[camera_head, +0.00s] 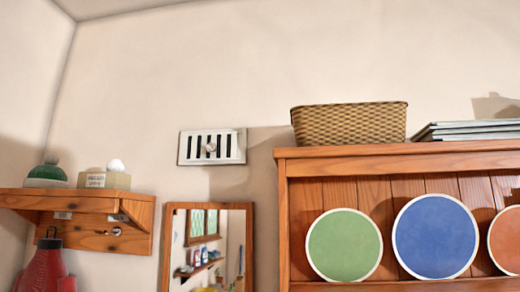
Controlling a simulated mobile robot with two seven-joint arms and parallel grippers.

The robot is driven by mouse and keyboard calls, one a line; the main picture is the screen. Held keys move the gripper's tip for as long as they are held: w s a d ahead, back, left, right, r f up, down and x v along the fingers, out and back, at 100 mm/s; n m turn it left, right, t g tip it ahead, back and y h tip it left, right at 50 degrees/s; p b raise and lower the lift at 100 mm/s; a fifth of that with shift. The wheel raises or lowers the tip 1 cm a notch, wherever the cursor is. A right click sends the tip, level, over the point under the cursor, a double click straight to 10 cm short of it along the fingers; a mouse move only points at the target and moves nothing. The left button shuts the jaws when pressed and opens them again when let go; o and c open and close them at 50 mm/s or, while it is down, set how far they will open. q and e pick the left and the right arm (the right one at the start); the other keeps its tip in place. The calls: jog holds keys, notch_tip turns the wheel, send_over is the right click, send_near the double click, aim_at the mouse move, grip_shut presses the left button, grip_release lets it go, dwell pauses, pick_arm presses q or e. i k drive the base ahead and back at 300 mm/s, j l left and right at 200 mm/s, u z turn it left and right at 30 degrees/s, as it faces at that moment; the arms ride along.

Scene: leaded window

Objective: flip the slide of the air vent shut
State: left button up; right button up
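The air vent (229,146) is a small pale rectangular plate high on the wall, left of the cabinet and above the mirror. Several dark upright slots show across its face, so it looks open. A small round knob (210,147) sits near the middle of the slots, on the slide. Neither of my grippers is in view.
A wooden cabinet (400,158) with round coloured plates fills the right; a wicker basket (349,124) and a flat stack (466,130) sit on top. A framed mirror (208,247) hangs below the vent. Wall around the vent is clear.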

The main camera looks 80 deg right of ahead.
aim_at(211, 147)
jog(key=z, duration=2.15)
jog(key=i+j, duration=0.15)
jog(key=j, duration=0.25)
jog(key=i+j, duration=0.15)
jog(key=j, duration=0.2)
jog(key=i+j, duration=0.15)
jog(key=j, duration=0.25)
jog(key=i+j, duration=0.2)
jog(key=j, duration=0.2)
jog(key=z, duration=2.45)
